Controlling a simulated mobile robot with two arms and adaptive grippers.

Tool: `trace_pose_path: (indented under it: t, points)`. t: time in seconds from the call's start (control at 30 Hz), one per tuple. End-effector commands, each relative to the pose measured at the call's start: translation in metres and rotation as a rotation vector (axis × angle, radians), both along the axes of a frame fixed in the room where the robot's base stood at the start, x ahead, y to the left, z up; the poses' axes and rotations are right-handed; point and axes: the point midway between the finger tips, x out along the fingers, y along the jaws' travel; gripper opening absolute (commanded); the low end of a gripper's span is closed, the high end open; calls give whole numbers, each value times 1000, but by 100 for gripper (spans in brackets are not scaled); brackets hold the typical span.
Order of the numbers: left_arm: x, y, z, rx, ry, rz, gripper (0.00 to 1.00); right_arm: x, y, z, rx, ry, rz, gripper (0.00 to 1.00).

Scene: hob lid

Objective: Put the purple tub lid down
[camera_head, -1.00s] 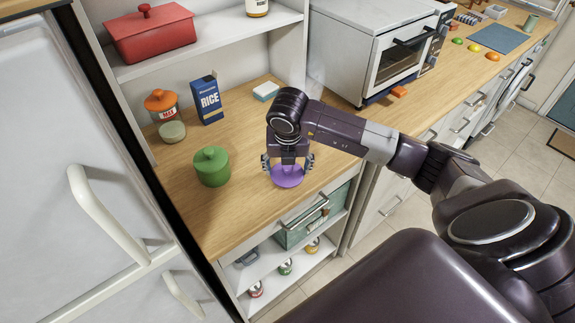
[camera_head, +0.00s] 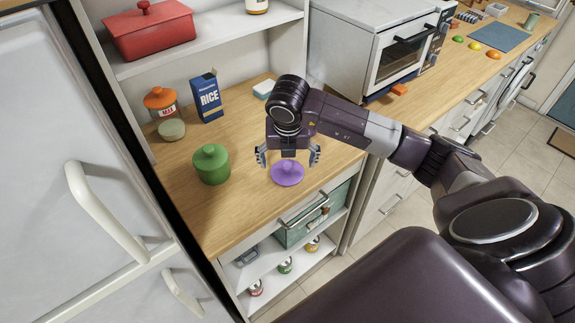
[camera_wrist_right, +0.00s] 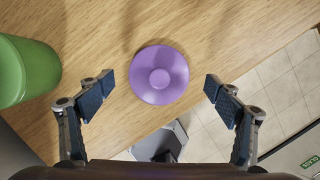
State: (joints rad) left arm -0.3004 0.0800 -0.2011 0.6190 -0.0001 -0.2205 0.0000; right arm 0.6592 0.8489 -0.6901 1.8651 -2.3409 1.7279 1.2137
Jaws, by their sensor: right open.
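The purple tub lid (camera_head: 287,175) lies on the wooden counter near its front edge, knob up. It also shows in the right wrist view (camera_wrist_right: 159,75), between and beyond the fingertips, close to the counter edge. My right gripper (camera_head: 288,158) is open above the lid, with its fingers spread wide on either side and apart from it. In the right wrist view the two finger pads (camera_wrist_right: 160,92) are clear of the lid. My left gripper is not in view.
A green lidded pot (camera_head: 211,165) stands left of the lid. Behind are a rice box (camera_head: 208,97), an orange-lidded jar (camera_head: 161,102), a small pale jar (camera_head: 172,130) and a sponge (camera_head: 264,89). A toaster oven (camera_head: 385,55) stands right. Counter behind the lid is clear.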

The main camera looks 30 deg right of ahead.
Motion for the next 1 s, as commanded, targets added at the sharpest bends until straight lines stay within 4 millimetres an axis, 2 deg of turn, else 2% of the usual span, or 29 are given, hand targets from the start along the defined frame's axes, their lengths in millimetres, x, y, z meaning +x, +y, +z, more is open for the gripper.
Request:
trace_pose_path:
  t: [0.2, 0.43, 0.6, 1.0]
  points:
    - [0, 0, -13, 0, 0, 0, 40, -9, 8, 47, 0, -7, 2, 84]
    - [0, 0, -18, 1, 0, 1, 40, -18, 13, 83, 2, -5, 1, 84]
    - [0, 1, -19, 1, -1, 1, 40, -22, 14, 93, 0, -1, 0, 84]
    - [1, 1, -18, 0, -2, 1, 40, -22, 15, 93, 1, -1, 0, 84]
